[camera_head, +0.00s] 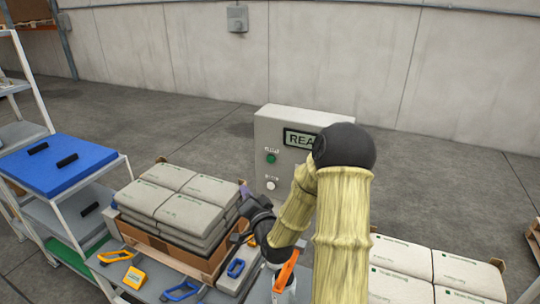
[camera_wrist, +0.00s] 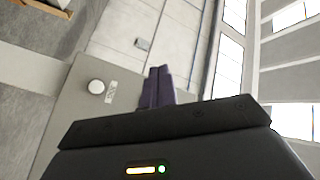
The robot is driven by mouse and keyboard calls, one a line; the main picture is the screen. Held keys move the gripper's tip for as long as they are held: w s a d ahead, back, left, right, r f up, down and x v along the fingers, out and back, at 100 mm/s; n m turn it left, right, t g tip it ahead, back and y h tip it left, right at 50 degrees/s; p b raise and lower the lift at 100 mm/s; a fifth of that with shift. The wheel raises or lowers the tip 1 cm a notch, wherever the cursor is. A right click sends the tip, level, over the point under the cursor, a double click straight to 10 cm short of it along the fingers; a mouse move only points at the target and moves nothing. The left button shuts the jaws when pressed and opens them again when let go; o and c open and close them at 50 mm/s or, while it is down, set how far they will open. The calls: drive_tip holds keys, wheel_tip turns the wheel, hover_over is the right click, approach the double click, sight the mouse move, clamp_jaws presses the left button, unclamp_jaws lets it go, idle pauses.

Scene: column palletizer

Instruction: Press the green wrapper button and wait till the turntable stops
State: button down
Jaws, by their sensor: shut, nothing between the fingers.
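The grey control box (camera_head: 262,130) stands behind the work area, with a display reading "REA", the rest hidden by my arm. The green button (camera_head: 271,158) is on its front, above a white button (camera_head: 271,185). My gripper (camera_head: 243,190) is shut and empty, its purple fingers left of the box's buttons and lower than the green one. In the wrist view the purple fingers (camera_wrist: 157,87) are together, and the white button (camera_wrist: 96,87) shows on the grey box face to their left. The green button is not visible there. I cannot make out a turntable.
Grey bags (camera_head: 185,195) are stacked in layers on a brown base at left centre. More bags (camera_head: 405,265) lie at the lower right. A shelf cart with a blue top (camera_head: 55,165) stands left. Blue, orange and yellow items (camera_head: 134,278) lie along the front.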

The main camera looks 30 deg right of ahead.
sight(271, 159)
drive_tip(key=d+r+m+t+h, duration=0.1)
drive_tip(key=d+r+m, duration=0.1)
drive_tip(key=shift+s+d+r+t+h, duration=0.3)
drive_tip(key=shift+s+t+h, duration=0.05)
drive_tip(key=shift+t+h, duration=0.05)
drive_tip(key=shift+w+d+p, duration=0.4)
drive_tip(key=shift+w+d, duration=0.5)
drive_tip(key=shift+d, duration=0.25)
drive_tip(key=shift+w+d+p, duration=0.35)
drive_tip(key=shift+w+d, duration=0.6)
drive_tip(key=shift+d, duration=0.25)
drive_tip(key=shift+w+d+p, duration=0.4)
drive_tip(key=shift+w+d, duration=0.5)
drive_tip(key=shift+d, duration=0.25)
drive_tip(key=shift+d, duration=0.1)
drive_tip(key=shift+w+d, duration=0.2)
drive_tip(key=shift+d, duration=0.05)
